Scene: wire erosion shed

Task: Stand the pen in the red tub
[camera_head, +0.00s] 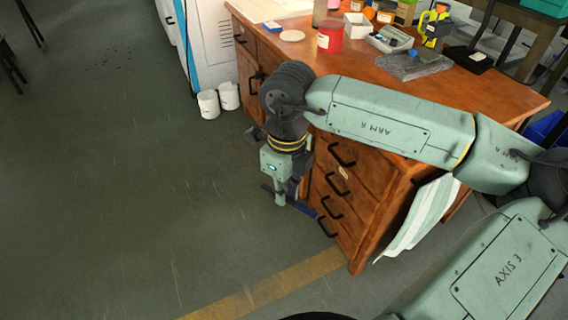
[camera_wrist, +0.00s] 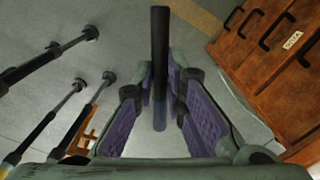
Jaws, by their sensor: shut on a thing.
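The red tub (camera_head: 330,38) stands upright on the wooden desk, near its left part, with a pale label on its front. My gripper (camera_wrist: 160,100) hangs low beside the desk's drawers, away from the tub and below the desktop; it also shows in the head view (camera_head: 290,203). Its purple-padded fingers are shut on the pen (camera_wrist: 160,50), a long dark rod with a bluish lower part in the wrist view. The pen's lower part is between the fingers and its far end sticks out past them. The pen is hard to make out in the head view.
The wooden desk (camera_head: 470,88) carries a round pale disc (camera_head: 292,35), a white box (camera_head: 357,25), a scale-like device (camera_head: 390,39) and a clear bag (camera_head: 413,66). Two white containers (camera_head: 208,104) stand on the floor. Drawer handles stick out near my gripper. The floor at left is open.

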